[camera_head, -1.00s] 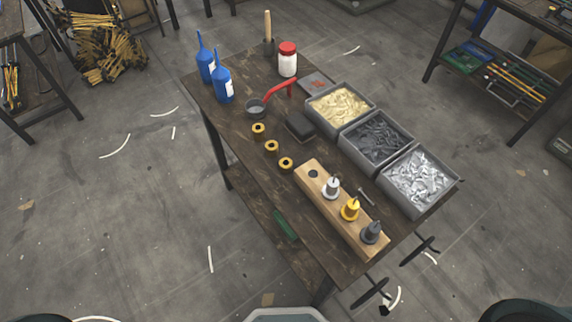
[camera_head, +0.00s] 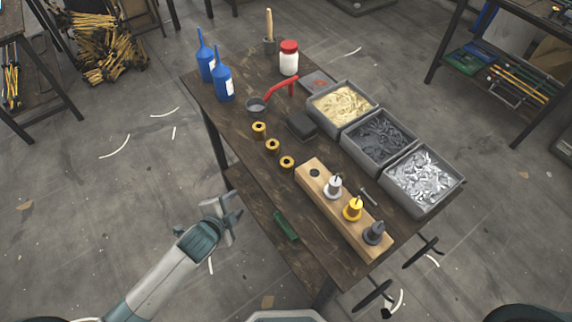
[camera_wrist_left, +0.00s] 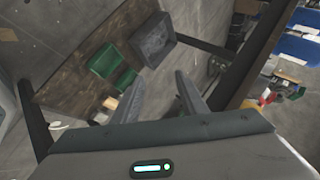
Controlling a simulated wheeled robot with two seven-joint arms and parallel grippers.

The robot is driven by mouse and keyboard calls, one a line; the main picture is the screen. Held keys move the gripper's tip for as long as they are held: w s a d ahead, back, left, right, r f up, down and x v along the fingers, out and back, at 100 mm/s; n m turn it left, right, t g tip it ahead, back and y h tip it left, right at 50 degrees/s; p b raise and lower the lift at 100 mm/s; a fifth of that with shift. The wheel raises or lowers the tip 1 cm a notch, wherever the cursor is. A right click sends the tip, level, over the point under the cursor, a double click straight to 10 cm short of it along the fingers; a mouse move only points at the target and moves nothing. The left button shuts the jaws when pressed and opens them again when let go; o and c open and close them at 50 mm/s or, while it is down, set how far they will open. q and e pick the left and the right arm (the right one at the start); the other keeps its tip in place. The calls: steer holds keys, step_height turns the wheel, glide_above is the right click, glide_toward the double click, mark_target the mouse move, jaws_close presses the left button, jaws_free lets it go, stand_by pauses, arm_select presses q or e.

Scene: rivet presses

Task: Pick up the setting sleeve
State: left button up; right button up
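A wooden block (camera_head: 315,192) on the dark wooden table (camera_head: 247,140) holds three upright flanged pieces: silver (camera_head: 333,186), yellow (camera_head: 354,208) and dark grey (camera_head: 374,232). One hole at its far end is empty. Small brass rings (camera_head: 272,145) stand in a row left of the block. I cannot tell by look alone which of these is the setting sleeve. My left gripper (camera_head: 228,211) is off the table's left edge, short of the block. In the left wrist view its two fingers (camera_wrist_left: 163,98) are apart with nothing between them. My right gripper is not seen.
Grey bins of tan (camera_head: 342,104), dark (camera_head: 378,139) and silver (camera_head: 421,180) parts line the right side. Blue bottles (camera_head: 222,84), a red-lidded jar (camera_head: 289,60) and a red-handled tool (camera_head: 282,89) stand farther back. The left wrist view shows a green box (camera_wrist_left: 108,57) and grey bin (camera_wrist_left: 152,40).

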arm_select(q)
steer(key=d+r+m, duration=0.1)
steer(key=r, duration=0.3)
steer(key=d+r+m+t+h, duration=0.1)
steer(key=d+r+m, duration=0.1)
steer(key=r, duration=0.2)
steer(key=d+r+m+h, duration=0.1)
steer(key=r+m, duration=0.1)
steer(key=r, duration=0.2)
steer(key=shift+d+r+t, duration=0.3)
steer(key=d+r+m+h, duration=0.35)
steer(key=r+m, duration=0.25)
steer(key=m, duration=0.4)
steer(key=s+a+m+g+h, duration=0.3)
steer(key=a+m, duration=0.3)
steer(key=m, duration=1)
steer(key=shift+s+a+r+g+b, duration=0.25)
steer(key=shift+s+r+g+b, duration=0.1)
steer(key=shift+s+r+g, duration=0.05)
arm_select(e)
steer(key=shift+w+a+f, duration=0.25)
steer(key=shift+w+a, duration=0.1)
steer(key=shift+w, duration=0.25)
